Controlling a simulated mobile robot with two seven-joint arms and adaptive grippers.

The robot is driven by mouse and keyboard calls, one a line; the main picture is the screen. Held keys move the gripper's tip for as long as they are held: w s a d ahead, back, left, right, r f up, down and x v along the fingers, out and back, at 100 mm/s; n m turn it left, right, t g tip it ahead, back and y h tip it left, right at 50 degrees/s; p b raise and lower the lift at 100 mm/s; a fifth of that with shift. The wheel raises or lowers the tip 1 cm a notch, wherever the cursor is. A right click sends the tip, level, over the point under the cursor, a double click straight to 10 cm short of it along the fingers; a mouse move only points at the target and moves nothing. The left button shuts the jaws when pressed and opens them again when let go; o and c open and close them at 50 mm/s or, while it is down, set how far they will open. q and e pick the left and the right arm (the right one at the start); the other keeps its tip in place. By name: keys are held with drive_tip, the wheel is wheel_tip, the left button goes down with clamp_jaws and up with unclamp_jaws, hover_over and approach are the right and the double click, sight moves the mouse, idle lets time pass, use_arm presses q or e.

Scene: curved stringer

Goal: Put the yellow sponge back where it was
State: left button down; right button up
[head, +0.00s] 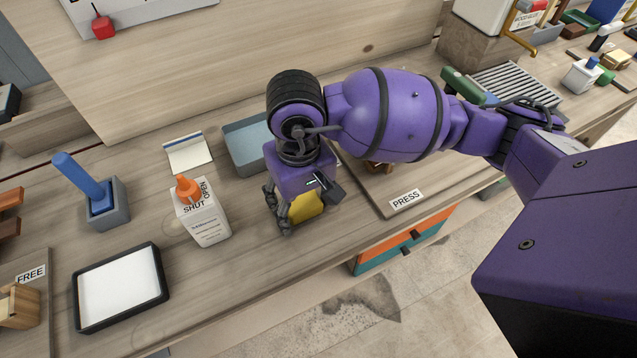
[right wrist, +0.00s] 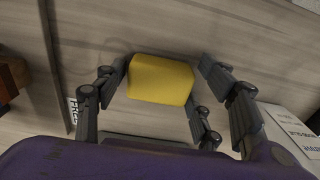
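The yellow sponge (head: 307,206) is on the wooden bench top, under my right gripper, in the head view. In the right wrist view the sponge (right wrist: 161,79) lies between the two fingers of my right gripper (right wrist: 162,68). A narrow gap shows on each side of it, so the gripper is open around it. In the head view my right gripper (head: 302,205) points down and hides part of the sponge. My left gripper is in neither view.
A blue-grey tray (head: 240,135) stands behind my right gripper, partly hidden. A white bottle (head: 203,217) with an orange tip stands to the left. A black-framed white pad (head: 121,287) and a grey block (head: 106,208) with a blue handle are further left.

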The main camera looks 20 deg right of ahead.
sight(303, 203)
drive_tip(key=shift+r, duration=0.15)
drive_tip(key=shift+r, duration=0.25)
wheel_tip(303, 203, up, 12)
idle(0.4)
drive_tip(key=shift+f, duration=0.15)
